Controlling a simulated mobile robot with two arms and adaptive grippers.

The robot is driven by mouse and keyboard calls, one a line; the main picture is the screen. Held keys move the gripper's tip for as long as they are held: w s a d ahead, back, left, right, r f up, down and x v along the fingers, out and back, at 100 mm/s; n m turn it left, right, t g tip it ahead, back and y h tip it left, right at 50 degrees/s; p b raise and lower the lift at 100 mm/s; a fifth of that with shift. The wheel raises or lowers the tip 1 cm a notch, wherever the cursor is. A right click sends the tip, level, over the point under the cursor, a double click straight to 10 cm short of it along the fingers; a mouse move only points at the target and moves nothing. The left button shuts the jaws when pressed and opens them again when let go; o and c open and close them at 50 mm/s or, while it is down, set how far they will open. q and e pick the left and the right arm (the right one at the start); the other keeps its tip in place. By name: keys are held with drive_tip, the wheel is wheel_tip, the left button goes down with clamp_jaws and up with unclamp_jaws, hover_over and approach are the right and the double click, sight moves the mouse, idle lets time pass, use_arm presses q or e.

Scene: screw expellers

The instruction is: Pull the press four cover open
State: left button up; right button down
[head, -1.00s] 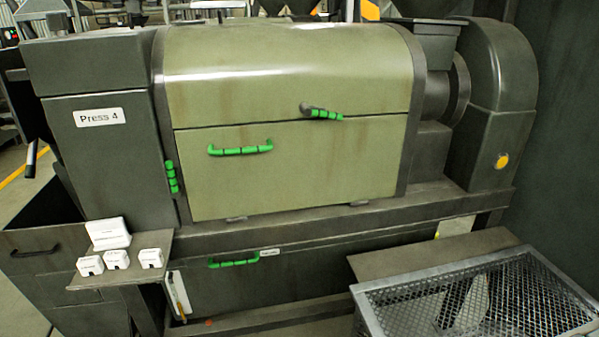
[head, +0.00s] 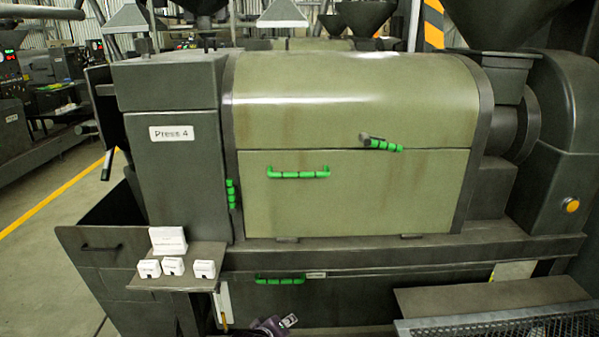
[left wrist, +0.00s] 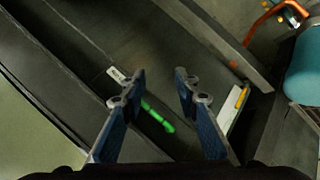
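Press 4 fills the middle of the head view, with its name plate (head: 171,133) on the left housing. Its olive cover (head: 350,195) is closed. The cover front has a green horizontal handle (head: 299,173), and a green-gripped lever (head: 382,143) sits at its upper seam. Another green grip (head: 232,194) is at the cover's left edge. My left gripper (left wrist: 160,92) is open and empty in the left wrist view; part of what seems to be it (head: 274,326) shows at the head view's bottom edge. The lower panel's green handle (left wrist: 157,117) appears beyond and between its fingers. My right gripper is not in view.
A small shelf (head: 172,282) with white boxes juts out at the press's lower left. The lower panel has a green handle (head: 280,281). A metal mesh basket (head: 500,326) and a flat ledge (head: 490,293) stand at lower right. Open floor (head: 50,207) lies left.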

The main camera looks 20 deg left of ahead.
use_arm(q)
drive_tip(key=w+r+n+t, duration=0.15)
drive_tip(key=w+r, duration=0.25)
drive_tip(key=r, duration=0.6)
drive_tip(key=w+r+n+t, duration=0.15)
drive_tip(key=w+r, duration=0.25)
drive_tip(key=r, duration=0.6)
drive_tip(key=n+t+h+p, duration=0.1)
drive_tip(key=n+t+p, duration=0.15)
drive_tip(key=n, duration=0.25)
approach(298, 176)
drive_tip(key=w+b, duration=0.1)
drive_tip(key=w, duration=0.2)
drive_tip(key=p+x, duration=0.1)
drive_tip(key=x, duration=0.5)
drive_tip(key=shift+d+f+p, duration=0.15)
drive_tip(key=shift+d+p, duration=0.05)
drive_tip(key=shift+p, duration=0.15)
drive_tip(key=shift+x, duration=0.85)
drive_tip(key=shift+f, duration=0.1)
clamp_jaws()
